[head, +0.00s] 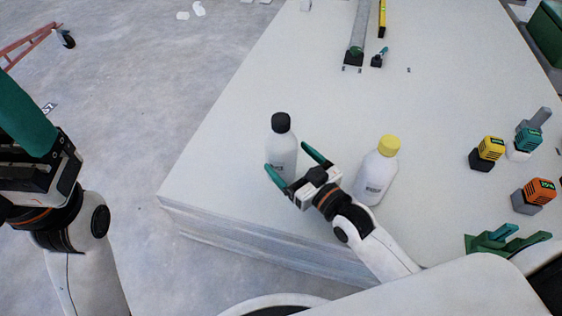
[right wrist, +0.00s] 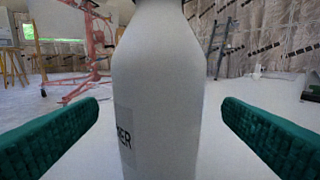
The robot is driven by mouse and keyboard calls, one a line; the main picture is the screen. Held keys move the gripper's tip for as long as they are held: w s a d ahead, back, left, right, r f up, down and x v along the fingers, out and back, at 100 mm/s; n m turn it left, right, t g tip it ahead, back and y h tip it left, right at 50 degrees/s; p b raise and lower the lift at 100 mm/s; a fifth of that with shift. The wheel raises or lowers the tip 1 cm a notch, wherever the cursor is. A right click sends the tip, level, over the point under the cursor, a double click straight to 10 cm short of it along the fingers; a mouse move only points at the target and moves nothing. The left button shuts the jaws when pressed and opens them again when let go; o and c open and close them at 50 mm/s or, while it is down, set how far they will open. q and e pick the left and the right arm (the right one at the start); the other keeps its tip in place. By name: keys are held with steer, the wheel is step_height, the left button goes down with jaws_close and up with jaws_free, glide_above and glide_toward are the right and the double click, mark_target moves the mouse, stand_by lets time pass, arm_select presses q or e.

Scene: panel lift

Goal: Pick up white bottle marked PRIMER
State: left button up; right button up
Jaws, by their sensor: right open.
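A white bottle with a black cap (head: 282,145) stands upright on the white panel stack near its left edge. Its label is partly turned away in the right wrist view (right wrist: 155,90), where the letters "ER" show. My right gripper (head: 286,158) is open, with one teal finger on each side of this bottle and gaps between fingers and bottle. A second white bottle with a yellow cap (head: 377,172) stands upright to the right, beside my right forearm; its label is too small to read. My left gripper (head: 28,125) is at the left, off the stack, its fingertips cut off.
The panel stack (head: 230,190) ends at a left edge and a near edge. Yellow (head: 490,148), teal (head: 528,139) and orange (head: 539,191) tool batteries and a green clamp (head: 506,240) lie on the right. A long grey level-like bar (head: 357,40) lies at the back.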

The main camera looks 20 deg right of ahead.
mark_target(280, 150)
steer(key=b+x, duration=0.2)
steer(key=x, duration=0.2)
steer(key=shift+w+r, duration=0.1)
steer(key=shift+r, duration=0.05)
steer(key=shift+c, duration=0.3)
steer(key=shift+r, duration=0.1)
steer(key=c, duration=1.4)
